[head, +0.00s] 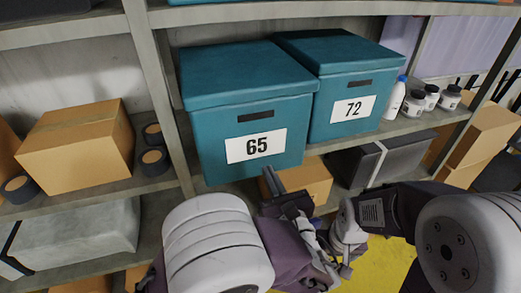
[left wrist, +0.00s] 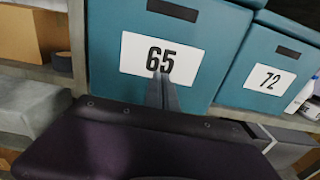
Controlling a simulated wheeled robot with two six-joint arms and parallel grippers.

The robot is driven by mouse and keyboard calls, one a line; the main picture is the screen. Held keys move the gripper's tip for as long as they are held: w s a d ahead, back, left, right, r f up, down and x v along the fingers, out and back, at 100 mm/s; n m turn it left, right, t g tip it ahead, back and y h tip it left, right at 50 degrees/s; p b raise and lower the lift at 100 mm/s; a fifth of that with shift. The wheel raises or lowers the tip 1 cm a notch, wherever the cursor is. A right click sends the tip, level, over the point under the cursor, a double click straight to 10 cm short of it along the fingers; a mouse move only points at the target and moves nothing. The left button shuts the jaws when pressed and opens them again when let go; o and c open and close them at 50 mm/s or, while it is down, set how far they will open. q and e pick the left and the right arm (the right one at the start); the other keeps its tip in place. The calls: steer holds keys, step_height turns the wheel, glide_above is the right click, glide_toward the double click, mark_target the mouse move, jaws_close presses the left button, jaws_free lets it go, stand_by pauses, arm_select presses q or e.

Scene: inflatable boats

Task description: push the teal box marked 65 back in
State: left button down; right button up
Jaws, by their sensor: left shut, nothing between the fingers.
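The teal box marked 65 (head: 215,140) stands lidded on the middle shelf, its front farther forward than the teal box marked 72 (head: 335,88) and over the shelf's front edge. It also fills the middle of the left wrist view (left wrist: 205,70). My left gripper (head: 270,178) is shut and empty, just in front of the lower front of box 65. In the left wrist view its fingertips (left wrist: 162,78) overlap the bottom of the 65 label; I cannot tell whether they touch. My right arm reaches in from the right; its fingers are not clear.
A cardboard box (head: 75,145) and dark tape rolls (head: 153,160) sit left of the shelf post (head: 158,95). White bottles (head: 394,98) stand right of box 72. A smaller cardboard box (head: 308,178) and a dark case (head: 395,158) are on the shelf below.

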mark_target(256, 148)
arm_select(q)
steer(key=p+x, duration=0.2)
steer(key=x, duration=0.5)
steer(key=shift+a+p, duration=0.15)
steer(key=shift+p, duration=0.2)
steer(key=shift+w, duration=0.45)
steer(key=shift+f, duration=0.1)
steer(key=shift+a, duration=0.1)
steer(key=shift+w+a+f, duration=0.1)
steer(key=shift+w+a, duration=0.05)
steer(key=shift+w, duration=0.2)
steer(key=b+x, duration=0.3)
steer(key=x, duration=0.5)
steer(key=shift+w, duration=0.3)
